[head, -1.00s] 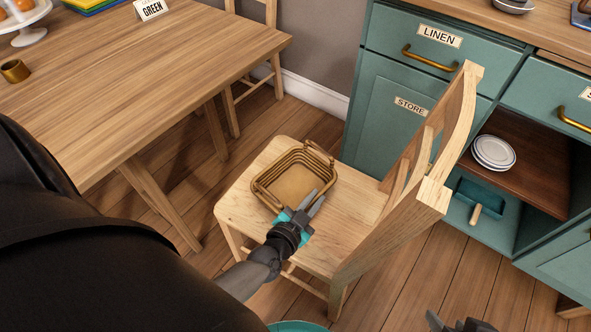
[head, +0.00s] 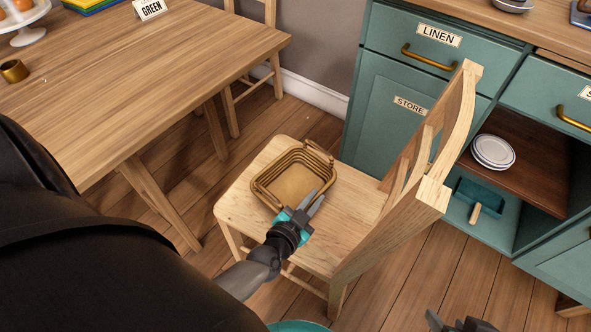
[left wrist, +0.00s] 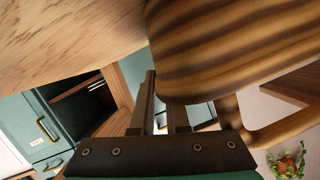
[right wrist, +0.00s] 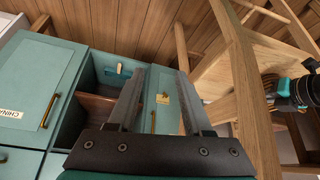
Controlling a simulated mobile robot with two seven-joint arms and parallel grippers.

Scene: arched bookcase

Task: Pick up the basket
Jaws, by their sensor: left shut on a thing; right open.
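The basket (head: 291,179) is a tan, ribbed, square-shaped basket, empty inside, on the seat of a wooden chair (head: 240,206). One handle shows at its far right rim. My left gripper (head: 307,206) is at the basket's near right side, shut on its near edge. In the left wrist view the basket's ribbed wall (left wrist: 225,40) fills the upper right, close against the fingers (left wrist: 163,105). What exactly lies between the fingers is partly hidden. My right gripper (head: 445,325) is at the bottom of the head view, open and empty; its fingers also show in the right wrist view (right wrist: 158,100).
The chair's backrest (head: 440,150) rises right of the basket. A wooden table (head: 130,80) stands at the left. A teal cabinet (head: 385,130) stands behind, with an open compartment holding plates (head: 493,152) and a teal dustpan-like thing (head: 480,200).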

